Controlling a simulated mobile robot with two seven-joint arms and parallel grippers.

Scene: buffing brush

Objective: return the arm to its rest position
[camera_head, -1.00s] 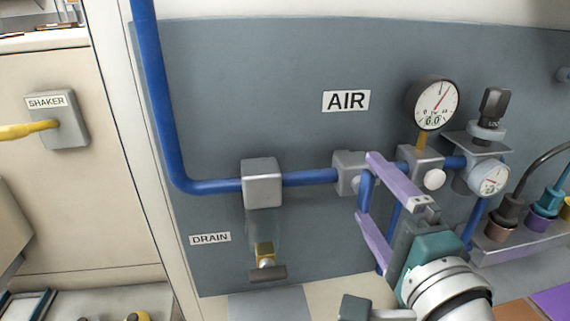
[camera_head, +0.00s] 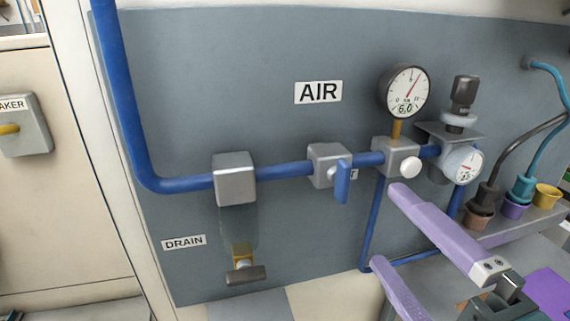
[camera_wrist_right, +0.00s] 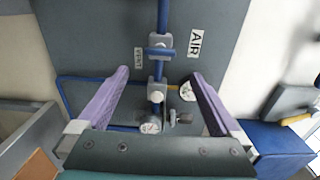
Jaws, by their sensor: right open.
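My right gripper (camera_head: 385,226) is open, with its two purple fingers apart and nothing between them. It is at the lower right of the head view, in front of the air panel. The fingers also spread wide in the right wrist view (camera_wrist_right: 160,73), with the pipework seen beyond the gap. The blue valve handle (camera_head: 343,182) hangs down from its grey valve block (camera_head: 326,165), apart from the fingers. My left gripper is not in view.
A pressure gauge (camera_head: 405,91), a regulator with a small dial (camera_head: 463,165) and a blue pipe (camera_head: 180,184) are on the grey panel. A drain valve (camera_head: 244,264) hangs at lower left. Coloured sockets with cables (camera_head: 523,189) sit on a ledge at right.

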